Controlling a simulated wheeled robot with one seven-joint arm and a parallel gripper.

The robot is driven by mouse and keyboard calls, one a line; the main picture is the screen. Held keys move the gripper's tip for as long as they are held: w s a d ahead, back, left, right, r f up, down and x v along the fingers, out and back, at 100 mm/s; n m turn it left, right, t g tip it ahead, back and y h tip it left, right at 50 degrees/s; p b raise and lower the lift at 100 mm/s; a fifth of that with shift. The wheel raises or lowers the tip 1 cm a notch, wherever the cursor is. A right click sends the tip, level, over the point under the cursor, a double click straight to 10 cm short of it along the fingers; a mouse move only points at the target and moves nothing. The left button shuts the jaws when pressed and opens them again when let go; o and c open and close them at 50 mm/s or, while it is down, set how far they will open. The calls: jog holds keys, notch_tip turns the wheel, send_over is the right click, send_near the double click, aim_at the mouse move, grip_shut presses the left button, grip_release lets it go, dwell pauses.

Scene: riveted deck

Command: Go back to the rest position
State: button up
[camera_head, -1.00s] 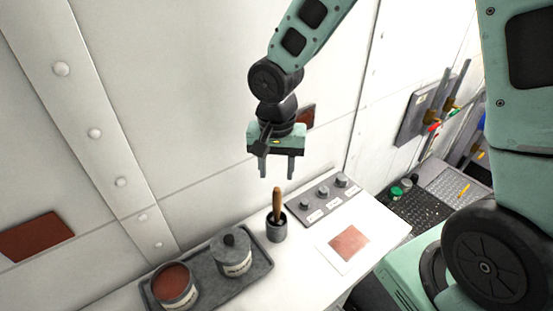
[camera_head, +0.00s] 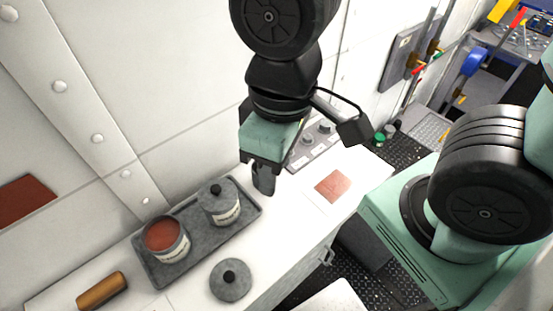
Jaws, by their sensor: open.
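My gripper (camera_head: 265,162) hangs below my arm near the middle of the head view, fingers downward, over the back part of the white counter (camera_head: 288,228). It is seen at an angle, and its fingers partly overlap. I see nothing held between them. The dark holder with the wooden-handled tool is not clearly visible; my gripper covers that area. The gripper appears just beyond the right end of the grey tray (camera_head: 190,271). I cannot tell the height of the fingertips above the counter.
An open pot of red paint (camera_head: 165,236) and a lidded pot (camera_head: 216,204) stand on the tray. In front lie a loose lid (camera_head: 230,281) and a wooden handle (camera_head: 102,291). A knob panel (camera_head: 312,147) and red swatch (camera_head: 333,186) are to the right.

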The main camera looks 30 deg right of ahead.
dwell(0.3)
notch_tip(320, 180, down, 10)
jog(key=b, duration=1)
dwell(0.3)
